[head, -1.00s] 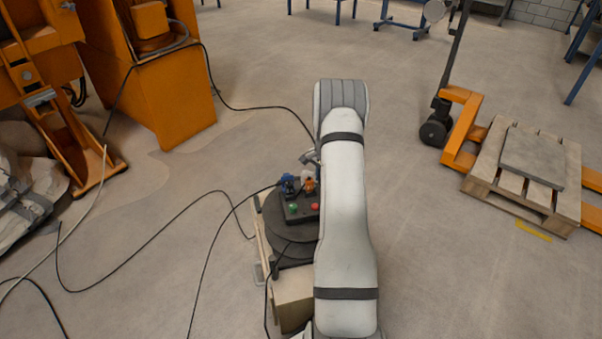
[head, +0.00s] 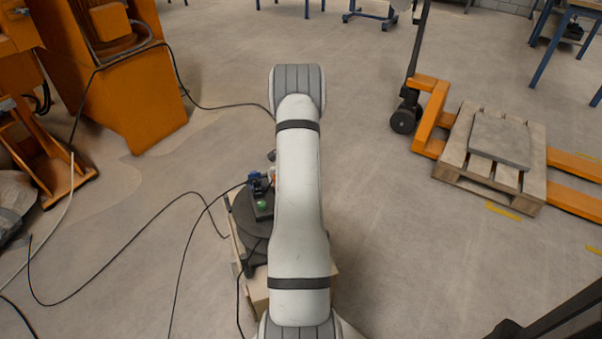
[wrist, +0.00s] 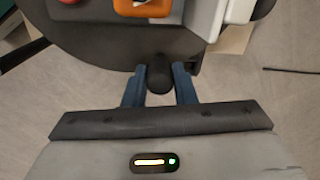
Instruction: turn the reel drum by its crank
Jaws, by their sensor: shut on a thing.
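The reel drum (head: 247,213) is a dark round disc on a low pale stand, left of my arm in the head view. In the wrist view the drum (wrist: 85,45) fills the upper part as a black disc. My gripper (wrist: 159,71) has its two blue fingers on either side of a dark, round crank knob (wrist: 159,80) at the drum's near edge. It is shut on this knob. The rest of the crank is hard to make out.
A dark box with a green button (head: 262,205) sits on the drum. Black cables (head: 130,265) run over the floor to the left. Orange machinery (head: 130,95) stands at upper left. A pallet (head: 450,163) on an orange pallet truck (head: 430,117) stands right, with open floor between.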

